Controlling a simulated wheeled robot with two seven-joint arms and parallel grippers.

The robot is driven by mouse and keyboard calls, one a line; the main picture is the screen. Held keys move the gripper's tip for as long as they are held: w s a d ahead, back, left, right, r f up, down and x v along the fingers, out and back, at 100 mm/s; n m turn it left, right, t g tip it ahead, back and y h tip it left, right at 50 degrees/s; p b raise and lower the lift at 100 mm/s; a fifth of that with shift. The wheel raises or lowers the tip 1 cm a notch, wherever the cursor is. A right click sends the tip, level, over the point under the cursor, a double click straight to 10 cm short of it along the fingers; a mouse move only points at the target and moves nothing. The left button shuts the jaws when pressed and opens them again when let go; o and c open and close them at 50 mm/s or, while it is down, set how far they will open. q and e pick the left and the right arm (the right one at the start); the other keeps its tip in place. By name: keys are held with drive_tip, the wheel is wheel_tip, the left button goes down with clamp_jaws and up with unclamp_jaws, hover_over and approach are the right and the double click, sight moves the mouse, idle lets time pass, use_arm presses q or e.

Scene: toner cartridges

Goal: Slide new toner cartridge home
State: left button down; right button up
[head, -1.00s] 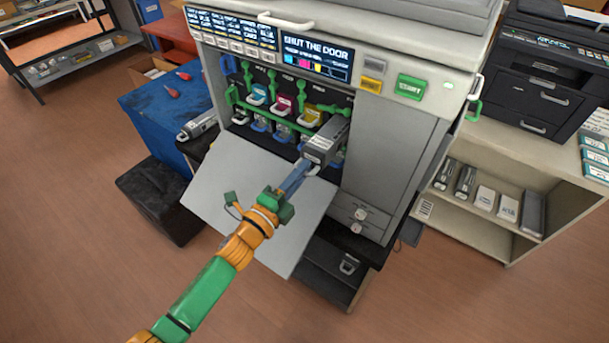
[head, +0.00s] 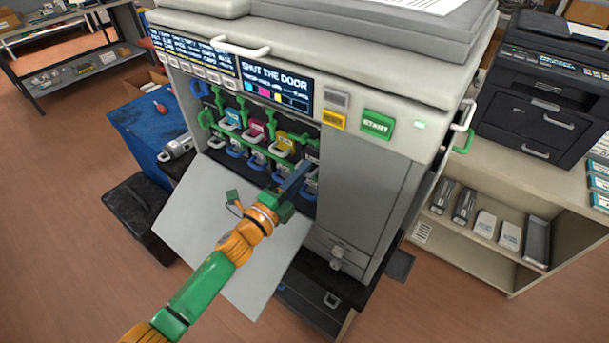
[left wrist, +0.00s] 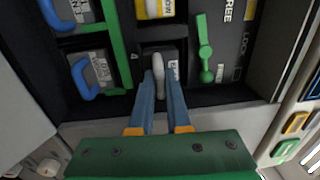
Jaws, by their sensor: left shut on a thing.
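The new toner cartridge, grey with a pale handle, is in the rightmost slot of the printer (head: 365,185). In the left wrist view only its dark front face and label (left wrist: 174,72) show, and I cannot tell if it sits fully flush. My left gripper (head: 307,168) is shut on the cartridge's handle (left wrist: 158,68), its blue fingers (left wrist: 158,103) reaching straight into the bay. My right gripper is not in view.
Cyan (head: 232,118), magenta (head: 257,130) and yellow (head: 285,141) cartridges sit to the left. The front door (head: 225,235) hangs open beneath my arm. The screen (head: 277,84) reads SHUT THE DOOR. Another grey cartridge (head: 180,147) lies by the blue table (head: 140,125).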

use_arm(q)
drive_tip(key=c, duration=0.8)
unclamp_jaws()
drive_tip(key=shift+s+a+r, duration=0.2)
drive_tip(key=shift+s+a, duration=0.05)
drive_tip(key=shift+o, duration=0.4)
drive_tip(key=shift+f, duration=0.2)
drive_tip(key=o, duration=0.3)
drive_tip(key=shift+w+d, duration=0.1)
drive_tip(key=shift+r, duration=0.1)
drive_tip(key=p+v, duration=0.2)
drive_tip(key=v, duration=0.5)
